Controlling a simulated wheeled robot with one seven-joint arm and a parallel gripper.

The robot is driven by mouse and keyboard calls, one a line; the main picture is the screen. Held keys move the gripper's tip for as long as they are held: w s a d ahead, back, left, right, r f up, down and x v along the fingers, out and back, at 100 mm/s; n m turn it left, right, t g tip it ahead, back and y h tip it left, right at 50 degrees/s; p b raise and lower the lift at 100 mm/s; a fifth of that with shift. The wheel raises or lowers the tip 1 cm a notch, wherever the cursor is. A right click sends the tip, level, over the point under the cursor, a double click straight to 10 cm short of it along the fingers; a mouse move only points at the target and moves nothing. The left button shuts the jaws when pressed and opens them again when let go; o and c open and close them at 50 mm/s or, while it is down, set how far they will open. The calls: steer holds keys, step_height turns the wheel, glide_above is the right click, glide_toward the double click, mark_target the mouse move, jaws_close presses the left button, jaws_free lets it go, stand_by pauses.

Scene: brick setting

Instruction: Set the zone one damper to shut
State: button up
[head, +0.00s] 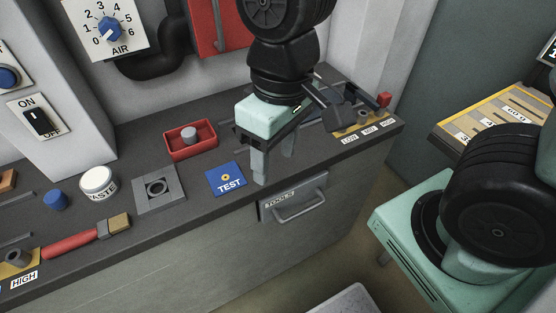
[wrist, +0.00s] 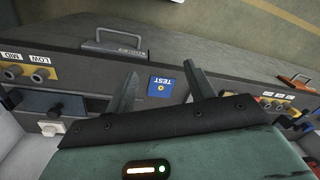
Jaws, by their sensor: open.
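I cannot make out any control labelled as the zone one damper in either view. My gripper (head: 275,162) is open and empty above the dark worktop, pointing down, just right of the blue TEST square (head: 226,180). In the wrist view my gripper (wrist: 162,84) has its two fingers apart, with the TEST square (wrist: 162,86) showing between them.
The worktop holds a red tray (head: 190,140), a grey socket block (head: 160,188), a paste tub (head: 98,182) and a red-handled brush (head: 85,237). An AIR dial (head: 110,29) and an ON/OFF switch (head: 38,120) are on the wall. A drawer handle (head: 300,207) sticks out in front.

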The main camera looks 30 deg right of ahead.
steer(key=shift+s+f+n, duration=0.15)
steer(key=shift+s+n, duration=0.15)
steer(key=shift+s, duration=0.2)
steer(key=w+d+r+m+t+y+p, duration=0.1)
steer(key=w+d+m+p, duration=0.1)
steer(key=w+m+p, duration=0.3)
steer(key=w+d+r+m+p, duration=0.1)
steer(key=w+r+m+p, duration=0.15)
steer(key=w+p, duration=0.4)
steer(key=w+d+m+t+h+p, duration=0.1)
steer(key=w+d+m+h+p, duration=0.3)
steer(key=d, duration=0.5)
steer(key=w+d+m+t+h+p, duration=0.1)
steer(key=w+d+m+t+p, duration=0.15)
steer(key=w+d, duration=0.5)
steer(key=shift+m+g, duration=0.4)
steer(key=shift+g, duration=0.05)
steer(key=b+x, duration=0.1)
steer(key=x, duration=0.4)
steer(key=b+x, duration=0.2)
steer(key=x, duration=0.4)
steer(key=b+x, duration=0.2)
steer(key=x, duration=0.4)
steer(key=shift+s+d+f, duration=0.1)
steer(key=shift+s+d, duration=0.1)
steer(key=shift+d, duration=0.15)
